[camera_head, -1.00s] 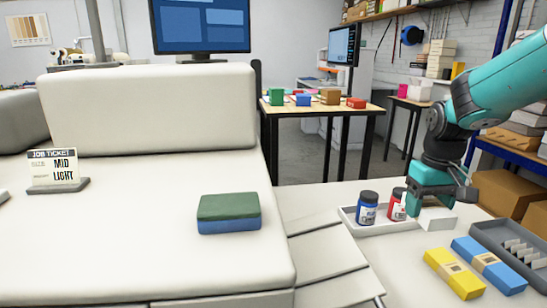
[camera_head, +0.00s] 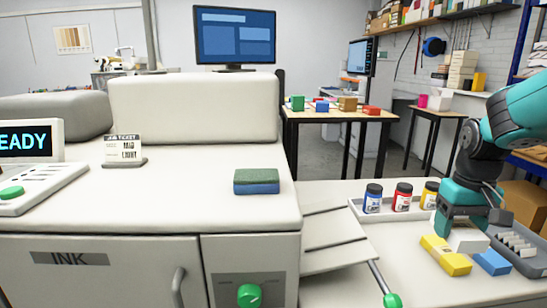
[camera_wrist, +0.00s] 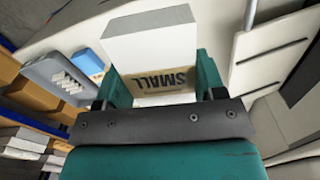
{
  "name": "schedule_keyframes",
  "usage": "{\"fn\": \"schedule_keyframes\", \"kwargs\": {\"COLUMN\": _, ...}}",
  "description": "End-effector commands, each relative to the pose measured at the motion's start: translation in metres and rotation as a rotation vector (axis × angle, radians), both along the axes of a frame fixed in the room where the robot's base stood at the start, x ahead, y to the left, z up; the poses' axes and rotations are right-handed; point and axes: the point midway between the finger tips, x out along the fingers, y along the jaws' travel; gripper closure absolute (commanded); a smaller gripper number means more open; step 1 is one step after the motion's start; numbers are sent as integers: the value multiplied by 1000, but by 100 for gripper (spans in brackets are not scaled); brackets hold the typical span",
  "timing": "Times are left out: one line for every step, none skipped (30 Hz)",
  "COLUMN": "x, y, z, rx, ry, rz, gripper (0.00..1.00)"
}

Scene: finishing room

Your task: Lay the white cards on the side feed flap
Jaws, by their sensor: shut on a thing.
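My gripper (camera_head: 466,226) is shut on the white cards (camera_head: 468,241), a white block on the right of the head view. In the wrist view the white cards (camera_wrist: 150,45) sit between the fingers of my gripper (camera_wrist: 162,75), with a tan band reading "SMALL". Whether they touch the counter cannot be told. The side feed flap (camera_head: 335,257) is a pale sloping panel on the machine's right side, left of my gripper and apart from it. Its upper face is bare. A flap-like panel (camera_wrist: 272,48) shows at right in the wrist view.
A yellow pack (camera_head: 445,256) and a blue pack (camera_head: 491,262) lie by the gripper. A grey slotted tray (camera_head: 530,262) is at right. Ink bottles (camera_head: 403,197) stand in a white tray behind. A green-knobbed rod (camera_head: 383,282) juts beside the flap. A sponge (camera_head: 257,181) lies on the machine.

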Motion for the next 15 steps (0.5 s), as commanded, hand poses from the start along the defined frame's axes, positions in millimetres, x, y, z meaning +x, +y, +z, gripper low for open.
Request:
{"fn": "schedule_keyframes", "kwargs": {"x": 3, "y": 7, "z": -4, "rx": 2, "ry": 6, "rz": -6, "gripper": 63}}
{"fn": "schedule_keyframes", "kwargs": {"x": 5, "y": 11, "z": -7, "rx": 1, "ry": 5, "rz": -13, "gripper": 63}}
{"fn": "schedule_keyframes", "kwargs": {"x": 7, "y": 16, "z": -12, "rx": 2, "ry": 6, "rz": -23, "gripper": 63}}
{"fn": "schedule_keyframes", "kwargs": {"x": 9, "y": 20, "z": -15, "rx": 1, "ry": 6, "rz": -30, "gripper": 63}}
{"fn": "schedule_keyframes", "kwargs": {"x": 11, "y": 24, "z": -19, "rx": 1, "ry": 6, "rz": -39, "gripper": 63}}
{"fn": "schedule_keyframes", "kwargs": {"x": 13, "y": 28, "z": -24, "rx": 1, "ry": 6, "rz": -52, "gripper": 63}}
{"fn": "schedule_keyframes", "kwargs": {"x": 14, "y": 33, "z": -28, "rx": 1, "ry": 7, "rz": -61, "gripper": 63}}
{"fn": "schedule_keyframes", "kwargs": {"x": 15, "y": 36, "z": -32, "rx": 1, "ry": 7, "rz": -72, "gripper": 63}}
{"fn": "schedule_keyframes", "kwargs": {"x": 17, "y": 41, "z": -38, "rx": 1, "ry": 8, "rz": -88, "gripper": 63}}
{"fn": "schedule_keyframes", "kwargs": {"x": 18, "y": 46, "z": -43, "rx": 1, "ry": 7, "rz": -98, "gripper": 63}}
{"fn": "schedule_keyframes", "kwargs": {"x": 19, "y": 49, "z": -47, "rx": 1, "ry": 8, "rz": -110, "gripper": 63}}
{"fn": "schedule_keyframes", "kwargs": {"x": 20, "y": 54, "z": -53, "rx": 1, "ry": 7, "rz": -127, "gripper": 63}}
{"fn": "schedule_keyframes", "kwargs": {"x": 20, "y": 58, "z": -57, "rx": 1, "ry": 8, "rz": -138, "gripper": 63}}
{"fn": "schedule_keyframes", "kwargs": {"x": 21, "y": 62, "z": -62, "rx": 1, "ry": 7, "rz": -150, "gripper": 63}}
{"fn": "schedule_keyframes", "kwargs": {"x": 22, "y": 66, "z": -67, "rx": 0, "ry": 6, "rz": -164, "gripper": 63}}
